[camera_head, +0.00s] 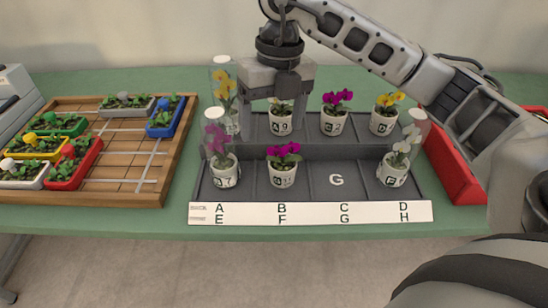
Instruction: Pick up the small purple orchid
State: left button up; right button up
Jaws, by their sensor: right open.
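Two short uncovered orchids have purple-magenta blooms: one front orchid (284,152) in a white pot in slot F, and one back orchid (337,99) in a white pot in the column marked C. A taller pink-purple orchid (216,140) stands at front left inside a clear sleeve. I cannot tell from looks alone which is the one named. My right gripper (272,126) is open and points down over the back left of the dark tray (320,152). Its fingers straddle the view of a white pot (280,122), whose plant is mostly hidden. My left gripper is not in view.
Slot G is empty. A yellow orchid (388,100) stands back right, a white sleeved one (402,150) front right, and a yellow sleeved one (224,85) back left. A red bin (453,165) stands right. A wooden board (125,150) with coloured planters lies left.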

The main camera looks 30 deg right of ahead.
aim_at(283, 154)
jog(key=shift+m+h, duration=0.4)
jog(key=shift+h, duration=0.3)
jog(key=d+f, duration=0.1)
jog(key=f, duration=0.4)
jog(key=d+f+b, duration=0.1)
jog(key=f, duration=0.2)
jog(key=shift+w+d+f, duration=0.3)
jog(key=shift+d, duration=0.05)
jog(key=shift+s+f, duration=0.1)
jog(key=shift+f, duration=2.85)
jog(key=c, duration=1.1)
